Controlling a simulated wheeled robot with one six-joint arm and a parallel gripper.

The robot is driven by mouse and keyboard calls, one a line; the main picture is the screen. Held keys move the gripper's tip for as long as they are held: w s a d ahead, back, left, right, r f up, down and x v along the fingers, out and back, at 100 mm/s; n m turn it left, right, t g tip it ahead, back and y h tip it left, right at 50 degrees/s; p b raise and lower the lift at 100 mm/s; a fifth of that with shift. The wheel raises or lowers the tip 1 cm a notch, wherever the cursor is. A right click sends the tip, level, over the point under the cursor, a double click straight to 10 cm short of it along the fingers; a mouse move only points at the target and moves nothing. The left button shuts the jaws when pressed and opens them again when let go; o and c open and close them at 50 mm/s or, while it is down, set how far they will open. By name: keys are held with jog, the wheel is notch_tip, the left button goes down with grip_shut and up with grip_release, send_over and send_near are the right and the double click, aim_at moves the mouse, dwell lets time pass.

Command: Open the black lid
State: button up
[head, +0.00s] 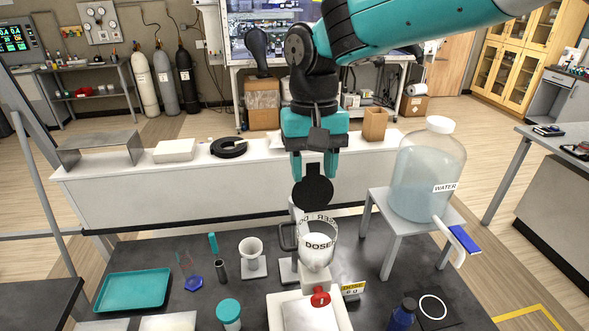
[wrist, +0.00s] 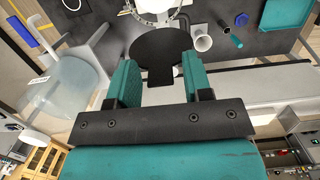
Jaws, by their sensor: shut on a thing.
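The black lid (head: 313,193) is a round flat disc with a short tab. In the head view its face is turned toward the camera, raised above the rim of the clear container marked DOSER (head: 318,245). I cannot tell whether a hinge joins the two. My gripper (head: 313,166) is above the lid, shut on its tab. In the wrist view the lid (wrist: 160,42) lies ahead of my gripper (wrist: 160,75), its tab between the two teal fingers. The lid hides part of the container there.
A large water jug (head: 428,175) stands on a grey stand at right. A white funnel (head: 251,249), a blue-capped bottle (head: 402,315) and a teal tray (head: 133,290) are on the dark table. A white bench (head: 110,187) runs behind. The space above the table's left side is clear.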

jog(key=shift+s+f, duration=0.1)
jog(key=shift+f, duration=0.4)
jog(key=o, duration=1.4)
jog(key=shift+r, duration=0.15)
jog(key=shift+r, duration=0.15)
